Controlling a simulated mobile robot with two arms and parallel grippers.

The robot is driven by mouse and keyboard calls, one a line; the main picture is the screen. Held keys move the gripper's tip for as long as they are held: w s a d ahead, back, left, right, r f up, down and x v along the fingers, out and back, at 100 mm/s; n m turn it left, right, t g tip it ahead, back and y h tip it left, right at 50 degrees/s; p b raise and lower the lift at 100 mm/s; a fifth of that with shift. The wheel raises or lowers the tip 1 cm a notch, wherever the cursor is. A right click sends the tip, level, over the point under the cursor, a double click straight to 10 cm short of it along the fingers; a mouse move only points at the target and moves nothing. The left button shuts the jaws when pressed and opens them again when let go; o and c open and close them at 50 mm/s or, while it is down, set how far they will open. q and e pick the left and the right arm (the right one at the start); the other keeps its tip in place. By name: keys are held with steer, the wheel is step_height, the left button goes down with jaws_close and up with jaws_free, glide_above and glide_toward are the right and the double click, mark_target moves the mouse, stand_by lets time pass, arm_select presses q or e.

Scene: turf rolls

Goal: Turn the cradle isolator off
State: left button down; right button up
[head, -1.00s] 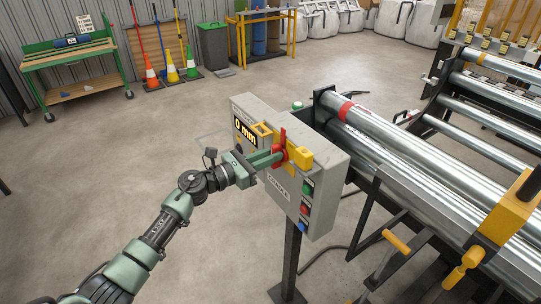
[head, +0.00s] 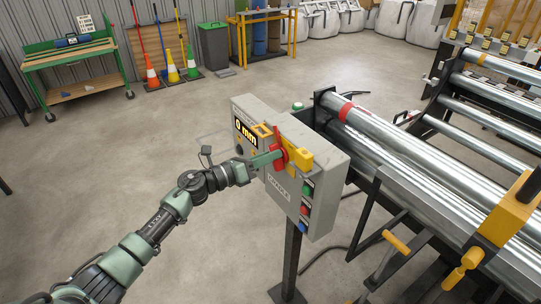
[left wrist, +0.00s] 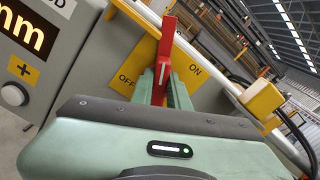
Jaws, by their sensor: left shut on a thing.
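The cradle isolator is a red handle (head: 280,147) on a yellow plate (left wrist: 143,65), on the face of a grey control box (head: 316,160). My left gripper (head: 272,157) reaches in from the left and is shut on the handle. In the left wrist view, the fingers (left wrist: 163,84) are around the red handle (left wrist: 165,48), which stands nearly upright in that tilted picture, between the OFF and ON labels. Its exact setting is hard to tell. The fingers hide part of the handle. My right gripper is not in view.
The box has a "0 mm" display (head: 246,131), a yellow block (head: 299,155) and green, red and blue buttons (head: 305,209) low on its right. It stands on a post (head: 291,262). Steel rollers (head: 400,150) lie to the right. Open floor is on the left.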

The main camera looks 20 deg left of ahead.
arm_select(q)
steer(key=n+p, duration=0.1)
steer(key=n, duration=0.7)
steer(key=f+n+p, duration=0.1)
steer(key=n, duration=0.3)
steer(key=shift+w+a+p, duration=0.2)
steer(key=shift+a+p, duration=0.1)
steer(key=shift+p, duration=0.05)
stand_by(0.4)
steer(key=c, duration=1.4)
jaws_free()
steer(key=shift+o, duration=0.2)
steer(key=b+v, duration=0.2)
steer(key=v, duration=0.5)
steer(key=shift+s+a, duration=0.25)
steer(key=shift+s, duration=0.1)
